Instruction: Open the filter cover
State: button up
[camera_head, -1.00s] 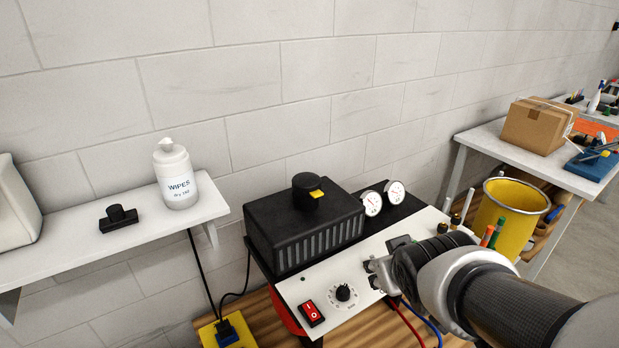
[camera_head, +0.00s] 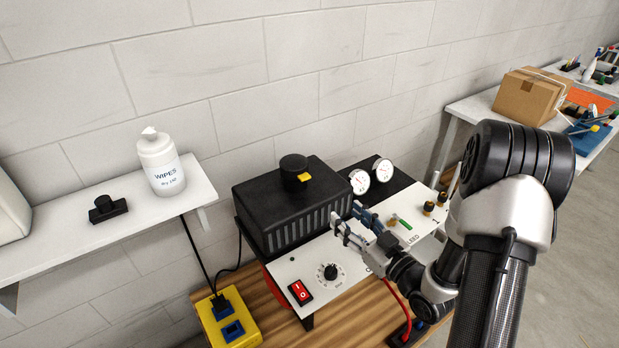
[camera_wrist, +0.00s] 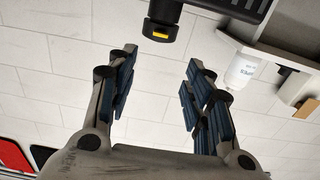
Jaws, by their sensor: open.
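The filter cover (camera_head: 262,208) is a black ribbed box on the welder, with a round black knob (camera_head: 293,166) bearing a yellow mark on top. It looks closed. Its slotted edge also shows at the top of the wrist view (camera_wrist: 232,6), and the knob hangs top centre there (camera_wrist: 162,24). My gripper (camera_head: 349,218) is open and empty, in front of the box's right end and above the white panel. In the wrist view its blue-padded fingers (camera_wrist: 161,72) are spread apart, with the knob beyond the gap. The fingers touch nothing that I can see.
The white panel carries a red switch (camera_head: 300,292) and a dial (camera_head: 329,272). Two gauges (camera_head: 371,175) stand right of the box. A wipes bottle (camera_head: 161,164) and a black handled piece (camera_head: 107,208) are on the left shelf (camera_head: 60,244). A yellow socket block (camera_head: 231,324) sits lower left.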

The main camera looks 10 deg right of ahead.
aim_at(307, 179)
jog(key=b+x, duration=0.2)
jog(key=x, duration=1.5)
jog(key=shift+c, duration=0.3)
grip_shut()
